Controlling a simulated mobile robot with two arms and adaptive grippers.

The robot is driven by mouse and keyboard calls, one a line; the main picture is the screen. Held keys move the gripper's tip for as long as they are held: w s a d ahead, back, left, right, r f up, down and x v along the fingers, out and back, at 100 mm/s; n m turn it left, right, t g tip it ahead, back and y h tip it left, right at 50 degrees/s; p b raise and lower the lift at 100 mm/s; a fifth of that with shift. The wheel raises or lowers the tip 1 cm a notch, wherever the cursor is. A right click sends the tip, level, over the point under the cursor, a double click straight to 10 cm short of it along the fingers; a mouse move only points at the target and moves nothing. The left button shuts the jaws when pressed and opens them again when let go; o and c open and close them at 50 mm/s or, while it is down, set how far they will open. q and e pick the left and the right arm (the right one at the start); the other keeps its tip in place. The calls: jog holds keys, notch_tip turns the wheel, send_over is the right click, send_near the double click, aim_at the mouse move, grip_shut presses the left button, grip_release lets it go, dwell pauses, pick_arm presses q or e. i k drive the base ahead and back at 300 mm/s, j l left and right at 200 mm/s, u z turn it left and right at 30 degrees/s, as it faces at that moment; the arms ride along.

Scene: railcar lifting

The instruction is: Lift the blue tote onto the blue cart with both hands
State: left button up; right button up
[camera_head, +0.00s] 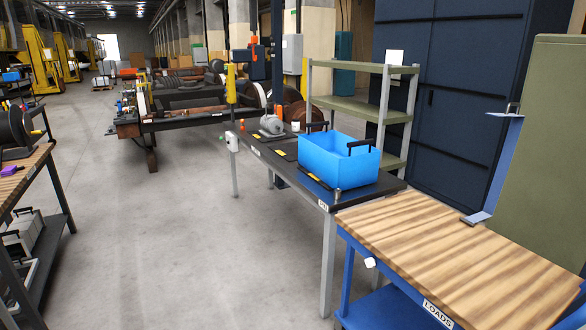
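The blue tote (336,163) stands upright on the dark-topped table (281,172), near the table's right end. Black handles stick up from its left and right ends. The blue cart (358,272) stands in front and to the right, with a bare striped wooden top (465,250) and a "LOADS" label on its edge. The cart top lies close beside the table's near end. Neither of my grippers shows in this view.
A grey motor-like part (271,126) and small flat items lie on the table left of the tote. A green-shelved rack (378,93) stands behind it. A wooden-topped workbench (22,177) is at far left. The concrete floor (160,240) between is clear.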

aim_at(436, 240)
jog(key=i+j+u, duration=0.15)
jog(key=i, duration=0.8)
jog(key=i+j+u, duration=0.15)
jog(key=i, duration=0.85)
